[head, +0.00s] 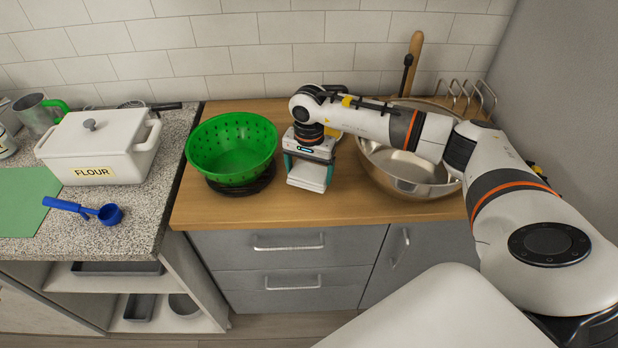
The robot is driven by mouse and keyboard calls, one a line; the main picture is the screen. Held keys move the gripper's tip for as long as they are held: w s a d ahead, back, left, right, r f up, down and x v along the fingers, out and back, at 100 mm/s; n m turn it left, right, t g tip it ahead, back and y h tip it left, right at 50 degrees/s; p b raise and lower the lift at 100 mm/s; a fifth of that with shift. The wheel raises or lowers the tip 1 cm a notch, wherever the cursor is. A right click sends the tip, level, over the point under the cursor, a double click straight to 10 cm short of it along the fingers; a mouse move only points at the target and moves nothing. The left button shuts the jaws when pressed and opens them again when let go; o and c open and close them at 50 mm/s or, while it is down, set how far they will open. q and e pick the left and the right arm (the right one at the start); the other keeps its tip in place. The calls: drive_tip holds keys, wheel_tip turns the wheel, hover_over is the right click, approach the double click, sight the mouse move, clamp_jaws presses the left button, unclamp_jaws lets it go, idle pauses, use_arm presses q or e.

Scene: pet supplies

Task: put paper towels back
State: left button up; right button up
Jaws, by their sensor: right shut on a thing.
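My right gripper (308,162) reaches in from the right and points down over the wooden counter. Its teal-edged fingers are shut on a white, block-like thing that looks like the paper towels (308,178). The white block is between the fingers, just right of the green colander, at or just above the counter top; I cannot tell whether it touches the wood. The gripper hides its upper back part. My left gripper is not in view.
The green colander (232,150) stands left of the gripper, a steel bowl (405,178) to its right, partly behind my arm. A wire rack (470,95) stands at the back right. A flour box (97,148) and blue scoop (108,214) are on the left counter. The wooden counter's front strip is clear.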

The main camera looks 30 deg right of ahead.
sight(309, 171)
wheel_tip(309, 171, down, 4)
drive_tip(key=shift+r+p, duration=0.1)
drive_tip(key=shift+p, duration=0.5)
drive_tip(key=shift+f, duration=0.3)
drive_tip(key=o, duration=0.8)
drive_tip(key=shift+c, duration=0.2)
drive_tip(key=shift+r, duration=0.15)
drive_tip(key=shift+r, duration=0.2)
wheel_tip(309, 171, up, 11)
drive_tip(key=b, duration=0.4)
drive_tip(key=shift+f, duration=0.15)
drive_tip(key=shift+r, duration=0.5)
